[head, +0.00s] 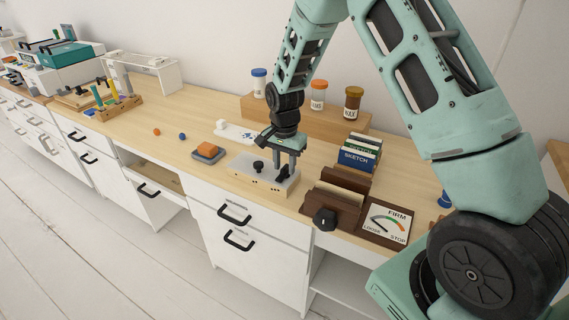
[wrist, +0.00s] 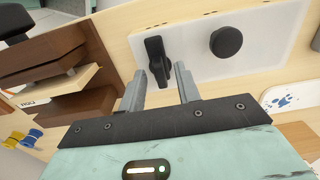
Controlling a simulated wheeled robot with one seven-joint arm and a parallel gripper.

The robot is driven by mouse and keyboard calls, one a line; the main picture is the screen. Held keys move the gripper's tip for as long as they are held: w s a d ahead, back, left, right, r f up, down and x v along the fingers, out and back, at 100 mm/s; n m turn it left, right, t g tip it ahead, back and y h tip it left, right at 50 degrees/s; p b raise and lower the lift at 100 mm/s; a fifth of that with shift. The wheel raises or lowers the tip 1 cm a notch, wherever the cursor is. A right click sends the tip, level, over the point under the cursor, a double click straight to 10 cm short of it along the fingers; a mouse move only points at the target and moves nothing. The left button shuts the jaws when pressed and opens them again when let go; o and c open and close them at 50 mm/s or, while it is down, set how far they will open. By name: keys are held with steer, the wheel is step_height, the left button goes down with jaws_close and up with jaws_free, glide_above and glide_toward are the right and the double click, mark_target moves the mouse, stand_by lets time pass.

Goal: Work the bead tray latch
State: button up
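A low wooden block with a pale grey top plate (head: 255,168) stands at the desk's front edge. It carries a round black knob (head: 258,166) and a black lever-like latch. In the wrist view the latch (wrist: 156,60) lies on the pale plate (wrist: 195,65), with the round knob (wrist: 226,41) to its right. My gripper (head: 285,166) points down over the right end of the block. In the wrist view its two grey fingers (wrist: 161,80) are apart, with the latch's near end in line with the gap. I cannot tell whether either finger touches the latch.
Jars (head: 318,96) stand on a shelf behind.

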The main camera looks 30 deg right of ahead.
steer(key=shift+f, duration=0.1)
jaws_close()
steer(key=shift+n, duration=0.3)
steer(key=n+p, duration=0.1)
steer(key=n, duration=0.2)
steer(key=shift+n, duration=0.3)
steer(key=n+p, duration=0.1)
steer(key=n, duration=0.4)
steer(key=shift+d+p, duration=0.1)
steer(key=shift+p, duration=0.2)
steer(key=n+p, duration=0.1)
steer(key=n, duration=0.3)
steer(key=shift+n, duration=0.4)
steer(key=shift+n+p, duration=0.55)
steer(key=shift+n, duration=1.35)
